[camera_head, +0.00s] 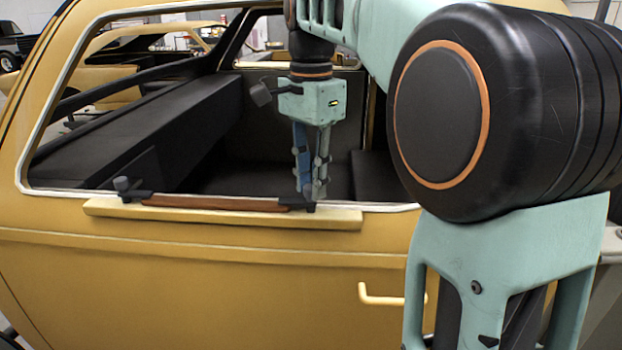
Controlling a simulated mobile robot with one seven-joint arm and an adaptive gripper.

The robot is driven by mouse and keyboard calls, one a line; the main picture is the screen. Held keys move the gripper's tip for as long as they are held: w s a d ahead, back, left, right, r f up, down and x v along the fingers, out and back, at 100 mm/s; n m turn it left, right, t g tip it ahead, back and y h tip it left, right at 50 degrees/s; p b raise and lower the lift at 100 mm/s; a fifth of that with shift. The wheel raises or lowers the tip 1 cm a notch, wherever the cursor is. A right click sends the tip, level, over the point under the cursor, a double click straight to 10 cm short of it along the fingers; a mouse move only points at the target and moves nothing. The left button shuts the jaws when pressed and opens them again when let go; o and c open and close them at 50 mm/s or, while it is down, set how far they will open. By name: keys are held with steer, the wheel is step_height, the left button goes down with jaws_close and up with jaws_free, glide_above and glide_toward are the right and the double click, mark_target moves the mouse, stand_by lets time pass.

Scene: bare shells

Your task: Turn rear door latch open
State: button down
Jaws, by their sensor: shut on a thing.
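A long brown bar (215,202) with black end pieces lies along a yellow ledge (150,211) on the sill of the rear door window. A dark grey latch knob (122,186) stands upright on the bar's left end. My gripper (311,195) points straight down at the right end and is shut on the latch there. That latch is mostly hidden by the fingers; its black base (299,205) shows just below and left of them. I cannot tell how far it is turned.
The yellow door panel (180,285) fills the lower view, with a pale yellow handle (385,297) low at right. The window frame surrounds my gripper, with dark seats (150,130) inside. My own arm covers the right side.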

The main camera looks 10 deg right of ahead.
steer(key=shift+r+n, duration=0.1)
steer(key=shift+n, duration=0.2)
steer(key=n+p, duration=0.2)
steer(key=n, duration=0.1)
steer(key=n+p, duration=0.2)
steer(key=n, duration=0.8)
steer(key=shift+p, duration=0.4)
steer(key=n, duration=0.4)
steer(key=shift+n, duration=0.3)
steer(key=c, duration=1.7)
jaws_free()
steer(key=shift+c, duration=0.2)
step_height(320, 180, up, 12)
